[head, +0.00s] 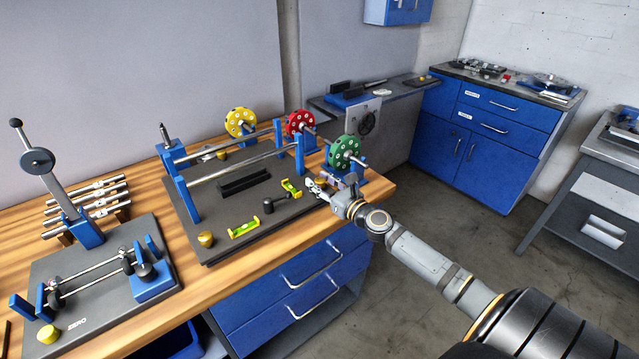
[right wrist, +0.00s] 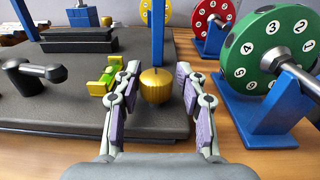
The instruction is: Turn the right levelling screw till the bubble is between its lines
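The right levelling screw, a brass knob (right wrist: 156,86), stands at the corner of the dark base plate (right wrist: 90,127). My right gripper (right wrist: 157,78) is open, with one finger on each side of the knob and no firm grip showing. In the head view the right gripper (head: 317,187) reaches the plate's right corner and partly covers that knob (head: 320,183). A yellow-green spirit level (head: 291,188) lies beside it, also in the right wrist view (right wrist: 104,80). Its bubble is too small to make out. A second level (head: 243,229) lies near the front-left brass knob (head: 205,239). My left gripper is out of view.
A black lever (head: 284,200) sits between the levels. Green (head: 344,152), red (head: 300,122) and yellow (head: 240,122) rotors stand behind and to the right. Close right of the gripper is the green rotor's blue stand (right wrist: 265,122). A ZERO fixture (head: 100,310) is at left.

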